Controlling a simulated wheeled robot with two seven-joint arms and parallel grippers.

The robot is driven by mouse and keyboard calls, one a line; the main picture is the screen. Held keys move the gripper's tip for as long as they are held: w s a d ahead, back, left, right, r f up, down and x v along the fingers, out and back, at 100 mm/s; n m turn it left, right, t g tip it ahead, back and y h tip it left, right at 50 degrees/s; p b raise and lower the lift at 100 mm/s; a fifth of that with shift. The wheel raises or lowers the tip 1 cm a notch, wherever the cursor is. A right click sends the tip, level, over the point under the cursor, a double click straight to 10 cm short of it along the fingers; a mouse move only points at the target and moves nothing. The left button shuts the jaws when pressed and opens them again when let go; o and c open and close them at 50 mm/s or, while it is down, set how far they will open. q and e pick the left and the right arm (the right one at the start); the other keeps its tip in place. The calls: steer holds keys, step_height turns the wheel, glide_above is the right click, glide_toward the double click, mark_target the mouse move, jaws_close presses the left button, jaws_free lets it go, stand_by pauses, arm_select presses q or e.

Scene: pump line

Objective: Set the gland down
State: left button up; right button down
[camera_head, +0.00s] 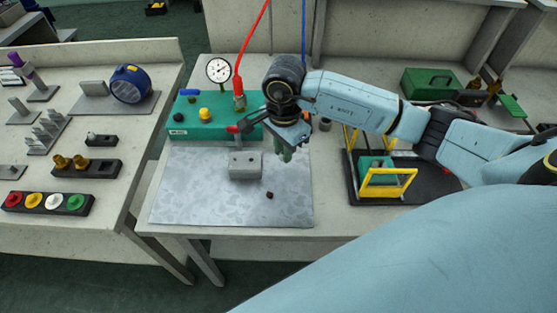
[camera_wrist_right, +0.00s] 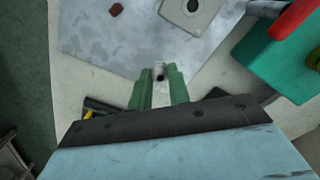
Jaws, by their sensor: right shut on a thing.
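My right gripper (camera_head: 286,156) points down over the right part of the grey mat (camera_head: 190,205), to the right of the grey block (camera_head: 245,166). In the right wrist view its green fingers (camera_wrist_right: 160,76) are shut on a small pale grey piece with a dark hole, seemingly the gland (camera_wrist_right: 159,70). The held piece is hidden in the head view. In the wrist view the fingertips overlap the mat's edge; I cannot tell their height. The block, with a round hole in its top, also shows there (camera_wrist_right: 190,14). My left gripper is not in view.
A small dark piece (camera_head: 270,195) lies on the mat. Behind the block stands a green pump unit (camera_head: 195,125) with a gauge (camera_head: 219,70) and red hose. A yellow frame (camera_head: 388,185) stands to the right. The mat's front left is clear.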

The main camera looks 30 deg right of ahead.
steer(key=shift+f, duration=1.9)
steer(key=shift+f+b, duration=0.15)
steer(key=shift+b, duration=0.15)
steer(key=c, duration=1.3)
jaws_free()
step_height(320, 180, up, 12)
steer(key=shift+r+p, duration=0.2)
steer(key=shift+p, duration=0.4)
steer(key=shift+a, duration=0.1)
